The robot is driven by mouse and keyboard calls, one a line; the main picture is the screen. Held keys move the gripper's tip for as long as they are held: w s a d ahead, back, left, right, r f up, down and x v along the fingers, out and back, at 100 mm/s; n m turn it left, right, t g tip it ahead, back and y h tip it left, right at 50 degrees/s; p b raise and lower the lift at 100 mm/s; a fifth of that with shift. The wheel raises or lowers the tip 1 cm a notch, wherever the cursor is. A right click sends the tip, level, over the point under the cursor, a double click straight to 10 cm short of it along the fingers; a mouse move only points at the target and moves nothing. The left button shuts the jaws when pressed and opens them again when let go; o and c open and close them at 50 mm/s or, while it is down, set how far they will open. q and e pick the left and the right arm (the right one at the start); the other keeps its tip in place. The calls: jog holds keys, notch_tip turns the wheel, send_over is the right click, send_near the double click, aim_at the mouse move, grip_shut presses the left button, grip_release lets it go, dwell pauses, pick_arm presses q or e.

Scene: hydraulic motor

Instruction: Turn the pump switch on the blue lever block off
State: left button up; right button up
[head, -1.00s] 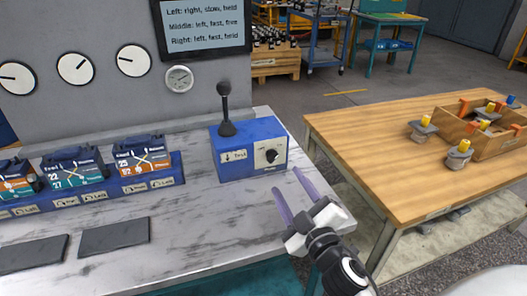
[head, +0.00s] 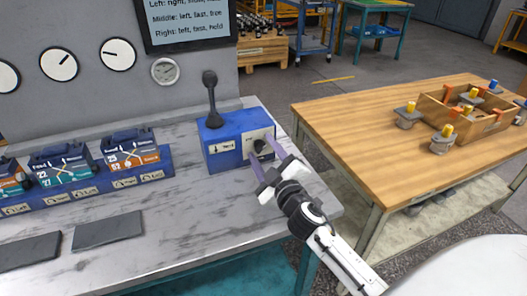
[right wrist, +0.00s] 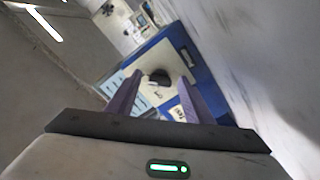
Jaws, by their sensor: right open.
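The blue lever block (head: 226,139) stands at the right end of the marble bench, with a black lever (head: 211,98) upright on top. Its front has a white panel with a dark round switch knob (head: 260,146); the knob also shows in the right wrist view (right wrist: 160,77). My right gripper (head: 269,164) is open, its two purple fingers pointing at the panel. In the right wrist view the knob lies between and beyond the fingertips (right wrist: 164,82). I cannot tell whether the fingers touch the panel. The knob's exact setting is too small to read. My left gripper is out of view.
Several blue valve blocks with labels (head: 131,151) line the bench to the left. Two dark grey plates (head: 107,231) lie in front of them. A wooden table (head: 367,122) with a parts crate stands to the right, past a gap. Gauges and a text screen are on the wall behind.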

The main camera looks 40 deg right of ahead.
jog(key=c, duration=1)
jog(key=shift+c, duration=0.2)
jog(key=shift+n, duration=0.5)
jog(key=n, duration=0.3)
jog(key=shift+p, duration=0.35)
jog(key=n, duration=0.4)
jog(key=shift+n+p, duration=0.3)
jog(key=shift+p, duration=0.05)
jog(key=n+p, duration=0.1)
jog(key=n, duration=0.4)
jog(key=shift+n+p, duration=0.5)
jog(key=shift+n, duration=1.7)
jog(key=o, duration=1)
